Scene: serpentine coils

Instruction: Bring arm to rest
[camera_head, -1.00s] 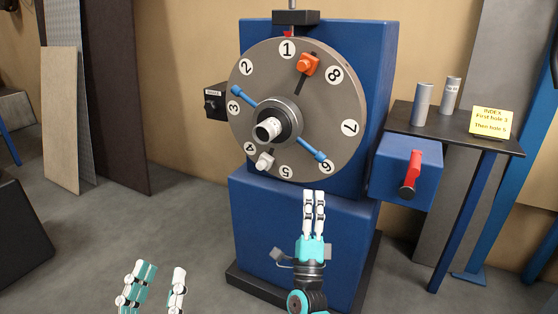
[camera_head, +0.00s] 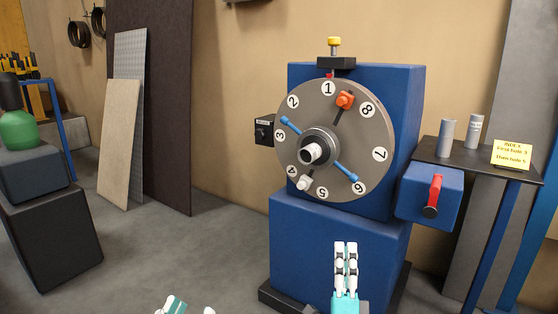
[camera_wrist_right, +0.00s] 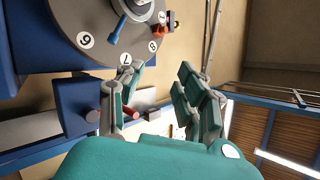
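My right gripper (camera_head: 346,246) points up at the bottom of the head view, in front of the blue machine base (camera_head: 325,240). Its fingers look close together there, but the right wrist view shows them (camera_wrist_right: 158,82) apart with nothing between them. My left gripper (camera_head: 190,308) shows only its fingertips at the bottom edge; they stand apart, and the rest is cut off.
A blue box with a red handle (camera_head: 435,192) juts out right of the dial. A shelf (camera_head: 478,168) holds two grey cylinders (camera_head: 446,138) and a yellow note (camera_head: 511,155). Black blocks (camera_head: 55,240) stand at the left. Floor (camera_head: 170,255) between is clear.

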